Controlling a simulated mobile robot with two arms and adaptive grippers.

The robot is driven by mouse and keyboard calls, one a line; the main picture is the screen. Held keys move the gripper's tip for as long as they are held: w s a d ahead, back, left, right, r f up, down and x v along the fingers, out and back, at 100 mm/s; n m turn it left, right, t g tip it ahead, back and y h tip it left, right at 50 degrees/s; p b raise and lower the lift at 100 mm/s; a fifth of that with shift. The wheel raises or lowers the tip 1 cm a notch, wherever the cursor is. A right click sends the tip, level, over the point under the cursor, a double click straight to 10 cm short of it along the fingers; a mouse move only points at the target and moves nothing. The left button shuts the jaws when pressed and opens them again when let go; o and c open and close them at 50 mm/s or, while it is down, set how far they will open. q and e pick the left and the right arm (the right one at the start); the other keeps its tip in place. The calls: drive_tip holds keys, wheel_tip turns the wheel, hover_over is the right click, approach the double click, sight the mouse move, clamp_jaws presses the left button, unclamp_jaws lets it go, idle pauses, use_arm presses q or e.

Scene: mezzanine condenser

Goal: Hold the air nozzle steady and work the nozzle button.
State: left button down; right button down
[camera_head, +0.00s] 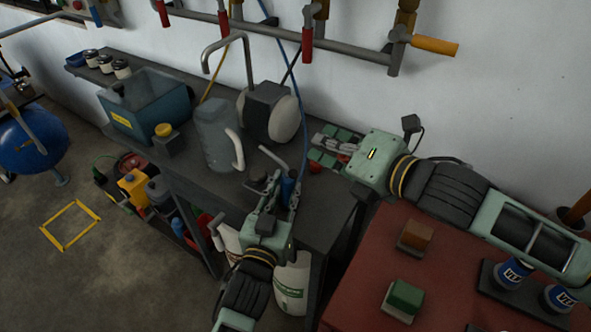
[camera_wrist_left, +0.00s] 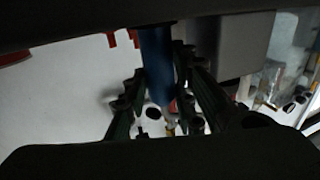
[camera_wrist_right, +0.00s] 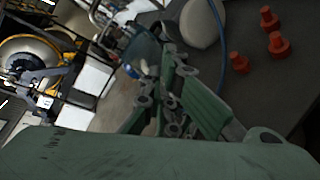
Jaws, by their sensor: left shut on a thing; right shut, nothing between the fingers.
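The air nozzle (camera_head: 288,186) is a blue upright handle with a grey lever-like top, at the right part of the dark bench. My left gripper (camera_head: 274,186) is shut on it. In the left wrist view the blue nozzle body (camera_wrist_left: 157,62) stands between the fingers (camera_wrist_left: 165,100). My right gripper (camera_head: 326,154) is shut and empty, above the bench, just right of and behind the nozzle. The right wrist view shows its closed fingers (camera_wrist_right: 178,105), with no nozzle clearly visible there. The nozzle button cannot be made out.
A blue hose (camera_head: 298,90) hangs from the wall pipe to the bench. Red knobs (camera_wrist_right: 279,43) stand on the bench near my right gripper. A grey jug (camera_head: 213,135) and a round-ended motor (camera_head: 268,112) are left. A red table (camera_head: 375,265) lies at front right.

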sight(294, 173)
drive_tip(key=r, duration=0.1)
drive_tip(key=d+r, duration=0.1)
drive_tip(key=s+r, duration=0.1)
drive_tip(key=shift+d+r, duration=0.1)
drive_tip(key=shift+d, duration=0.2)
drive_tip(key=w+a+f, duration=0.2)
drive_tip(key=a+f, duration=0.1)
drive_tip(key=f, duration=0.4)
drive_tip(key=shift+w+a+f, duration=0.25)
drive_tip(key=shift+a+f, duration=0.05)
drive_tip(key=shift+f, duration=0.1)
idle(1.4)
drive_tip(key=shift+w+a+f, duration=0.1)
drive_tip(key=shift+a+f, duration=0.1)
drive_tip(key=shift+f, duration=0.05)
drive_tip(key=shift+w+a+f, duration=0.1)
drive_tip(key=shift+a+f, duration=0.05)
drive_tip(key=shift+f, duration=0.3)
idle(0.7)
drive_tip(key=shift+r, duration=0.1)
drive_tip(key=shift+s+d+r, duration=0.25)
drive_tip(key=shift+d+r, duration=0.1)
drive_tip(key=shift+r, duration=0.35)
